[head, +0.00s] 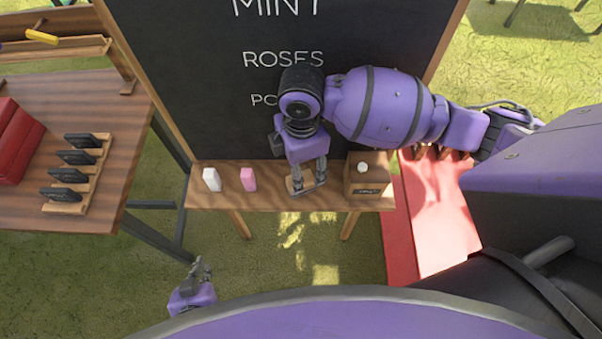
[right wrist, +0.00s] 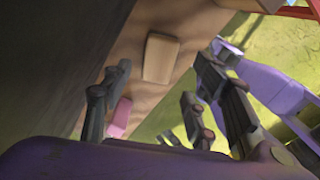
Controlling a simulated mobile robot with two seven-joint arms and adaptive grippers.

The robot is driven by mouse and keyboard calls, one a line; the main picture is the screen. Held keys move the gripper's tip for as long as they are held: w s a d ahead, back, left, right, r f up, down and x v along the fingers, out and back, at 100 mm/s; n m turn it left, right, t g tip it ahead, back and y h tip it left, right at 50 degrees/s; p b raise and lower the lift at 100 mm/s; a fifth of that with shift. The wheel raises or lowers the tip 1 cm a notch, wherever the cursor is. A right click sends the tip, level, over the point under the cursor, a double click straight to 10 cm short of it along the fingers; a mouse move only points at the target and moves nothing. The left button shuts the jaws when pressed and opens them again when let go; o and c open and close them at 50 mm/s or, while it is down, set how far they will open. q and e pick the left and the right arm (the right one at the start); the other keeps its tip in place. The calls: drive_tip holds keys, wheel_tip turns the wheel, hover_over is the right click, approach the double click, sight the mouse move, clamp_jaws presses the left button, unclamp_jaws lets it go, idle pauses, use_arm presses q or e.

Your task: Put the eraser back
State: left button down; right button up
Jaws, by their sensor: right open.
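The likely eraser is a flat tan block (right wrist: 160,58) lying on the wooden ledge (right wrist: 195,20) under the chalkboard. It shows in the right wrist view beyond the space between my right fingers. In the head view my right gripper (head: 308,187) is open and pointing down over the ledge, partly hiding the block. A small wooden box (head: 369,182) with a round white top piece stands at the ledge's right end. My left gripper (head: 198,270) is low at the left, away from the ledge; its finger gap is unclear.
A white block (head: 211,179) and a pink block (head: 248,179) stand on the ledge to the left. The chalkboard (head: 200,80) rises close behind. A wooden table (head: 95,185) is at the left and a red surface (head: 432,215) at the right. Open grass lies in front.

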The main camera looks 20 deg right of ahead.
wheel_tip(320, 180, up, 6)
idle(0.7)
drive_tip(key=s+a+f+m+t+y, duration=0.2)
drive_tip(key=s+a+f+m+y, duration=0.15)
drive_tip(key=s+f+m, duration=0.3)
drive_tip(key=s+d+f+m+h, duration=0.2)
drive_tip(key=s+d+f+m, duration=0.1)
drive_tip(key=s+d+m, duration=0.4)
drive_tip(key=s+d+f+m+h, duration=0.25)
drive_tip(key=s+d+m, duration=0.4)
drive_tip(key=d, duration=0.35)
drive_tip(key=w+a+f+t, duration=0.2)
drive_tip(key=w+f+t, duration=0.1)
drive_tip(key=f, duration=0.2)
drive_tip(key=w+a+f+n+t+y, duration=0.1)
drive_tip(key=w+a+f+t, duration=0.2)
drive_tip(key=f, duration=0.3)
drive_tip(key=shift+w+f+t, duration=0.3)
drive_tip(key=shift+w, duration=0.15)
